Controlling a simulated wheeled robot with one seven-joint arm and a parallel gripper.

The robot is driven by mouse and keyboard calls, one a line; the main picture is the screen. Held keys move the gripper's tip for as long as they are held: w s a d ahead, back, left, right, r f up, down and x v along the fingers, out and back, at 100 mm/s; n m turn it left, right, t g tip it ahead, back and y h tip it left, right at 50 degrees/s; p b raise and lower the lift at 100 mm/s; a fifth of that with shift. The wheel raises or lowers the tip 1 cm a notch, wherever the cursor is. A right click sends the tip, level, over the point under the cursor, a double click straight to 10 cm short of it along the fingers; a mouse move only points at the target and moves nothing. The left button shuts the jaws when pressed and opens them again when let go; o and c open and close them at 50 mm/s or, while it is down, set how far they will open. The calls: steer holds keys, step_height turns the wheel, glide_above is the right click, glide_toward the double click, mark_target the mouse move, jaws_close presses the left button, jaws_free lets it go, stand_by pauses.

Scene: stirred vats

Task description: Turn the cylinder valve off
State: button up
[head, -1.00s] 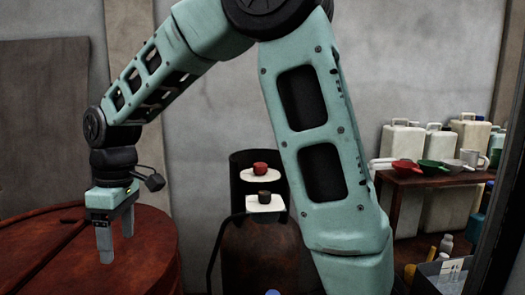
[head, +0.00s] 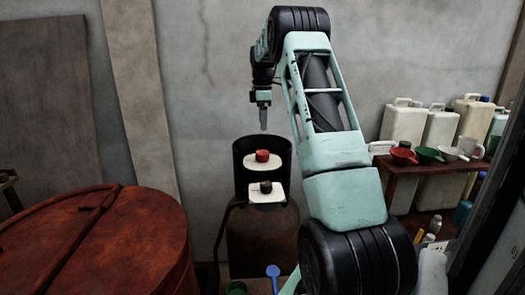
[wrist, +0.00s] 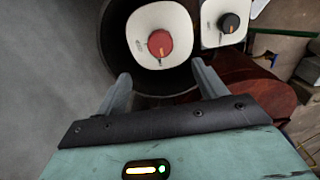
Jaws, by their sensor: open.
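A red knob (head: 262,156) sits on a white rounded plate inside the dark collar (head: 246,146) at the top of a rusty cylinder (head: 262,236). A black knob (head: 266,187) sits on a squarer white plate just below it. In the wrist view the red knob (wrist: 158,44) shows a small pointer mark, and so does the black knob (wrist: 230,23) at upper right. My gripper (head: 263,118) points down above the collar, apart from both knobs. Its open, empty fingers (wrist: 160,75) lie either side of the red knob's line in the wrist view.
A red-brown lidded vat (head: 100,240) stands at left. A wooden shelf (head: 395,166) at right holds coloured bowls and a mug, with pale jerrycans (head: 403,124) around it. A blue round-headed thing (head: 273,271) is low in front. The grey wall (head: 215,80) is close behind the cylinder.

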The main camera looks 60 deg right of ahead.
mark_target(262, 152)
step_height(262, 152, down, 13)
steer(key=p, duration=0.4)
steer(key=c, duration=1)
